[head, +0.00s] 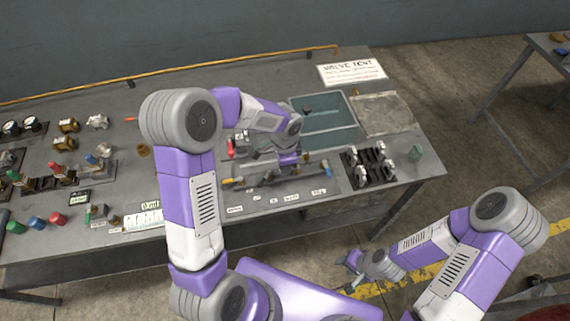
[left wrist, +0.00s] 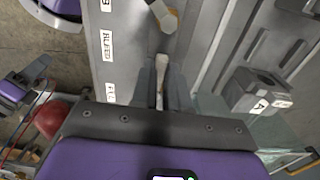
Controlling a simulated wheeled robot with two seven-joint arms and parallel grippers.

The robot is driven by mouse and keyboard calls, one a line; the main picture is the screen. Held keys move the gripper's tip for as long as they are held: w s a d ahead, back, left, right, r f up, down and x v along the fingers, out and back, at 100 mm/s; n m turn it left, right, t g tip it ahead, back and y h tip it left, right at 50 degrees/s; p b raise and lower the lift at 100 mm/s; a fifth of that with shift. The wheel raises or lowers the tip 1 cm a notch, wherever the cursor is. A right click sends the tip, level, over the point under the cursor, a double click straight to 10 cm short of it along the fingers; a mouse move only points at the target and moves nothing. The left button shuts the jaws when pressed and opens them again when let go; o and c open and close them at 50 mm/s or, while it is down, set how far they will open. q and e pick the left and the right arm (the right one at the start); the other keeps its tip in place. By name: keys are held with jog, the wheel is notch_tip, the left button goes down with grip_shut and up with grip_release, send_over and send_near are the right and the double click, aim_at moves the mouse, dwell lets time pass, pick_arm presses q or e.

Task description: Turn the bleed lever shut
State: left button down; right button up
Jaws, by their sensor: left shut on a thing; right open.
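My left gripper (head: 283,168) reaches down over the test rig at the front right of the bench. In the left wrist view its fingers (left wrist: 160,72) are shut on a pale, narrow lever (left wrist: 161,64), beside a plate labelled BLEED (left wrist: 107,48). The lever lies roughly in line with the fingers; its lower part is hidden between them. In the head view the gripper and wrist hide it. My right gripper (head: 352,264) is open and empty, in front of the bench and away from it.
The rig panel (head: 262,208) carries several small labels. A black rack (head: 368,168) with fittings stands to its right, and a teal tray (head: 325,122) and grey tray (head: 383,112) lie behind. A sign (head: 352,72) reads VALVE TEST. Valves and coloured caps (head: 36,222) fill the bench's left.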

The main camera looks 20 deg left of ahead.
pick_arm(q)
jog(key=c, duration=1.1)
grip_release()
jog(key=shift+r, duration=0.1)
notch_tip(320, 180, up, 7)
jog(key=shift+r+p, duration=0.2)
jog(key=shift+p, duration=0.45)
